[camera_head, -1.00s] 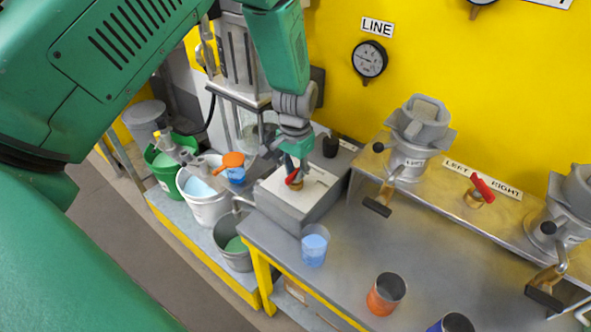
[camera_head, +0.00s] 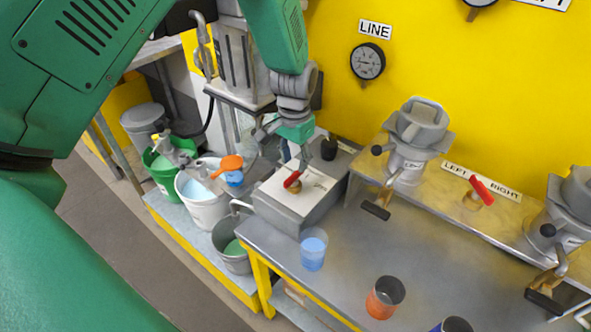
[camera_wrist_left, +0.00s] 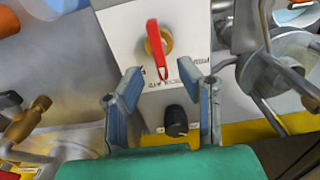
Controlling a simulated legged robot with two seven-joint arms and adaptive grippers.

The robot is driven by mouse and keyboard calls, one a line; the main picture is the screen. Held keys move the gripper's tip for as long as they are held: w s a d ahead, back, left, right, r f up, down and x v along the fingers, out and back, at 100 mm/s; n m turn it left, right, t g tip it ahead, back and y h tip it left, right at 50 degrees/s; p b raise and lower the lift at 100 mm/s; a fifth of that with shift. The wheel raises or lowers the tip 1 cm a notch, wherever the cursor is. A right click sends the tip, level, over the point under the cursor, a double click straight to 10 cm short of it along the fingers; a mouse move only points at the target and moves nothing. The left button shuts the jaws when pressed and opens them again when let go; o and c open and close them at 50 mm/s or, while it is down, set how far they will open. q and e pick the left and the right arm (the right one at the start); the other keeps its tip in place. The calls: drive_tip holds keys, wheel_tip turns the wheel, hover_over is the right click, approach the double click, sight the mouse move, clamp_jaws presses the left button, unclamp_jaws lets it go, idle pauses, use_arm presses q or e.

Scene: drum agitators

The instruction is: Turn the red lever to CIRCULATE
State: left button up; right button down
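A red lever (camera_head: 292,179) on a brass stem stands on the white top plate of a grey box (camera_head: 290,217) on the bench. In the left wrist view the lever (camera_wrist_left: 155,50) has its narrow end pointing down toward my gripper, near small printed lettering that I cannot read fully. My left gripper (camera_head: 291,152) is just above and behind the lever in the head view. In the left wrist view its two fingers (camera_wrist_left: 170,85) are spread apart with nothing between them; the lever's tip lies just beyond the gap. My right gripper is not in view.
A black knob (camera_head: 329,148) stands on the box behind the lever. A second red lever (camera_head: 482,190) sits by a LEFT/RIGHT label. A blue-filled cup (camera_head: 313,250) and an orange cup (camera_head: 384,298) stand on the bench. Buckets (camera_head: 203,205) stand at the left.

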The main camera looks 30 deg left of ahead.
sight(295, 173)
use_arm(q)
wheel_tip(295, 173, up, 7)
drive_tip(key=shift+r, duration=0.15)
idle(0.5)
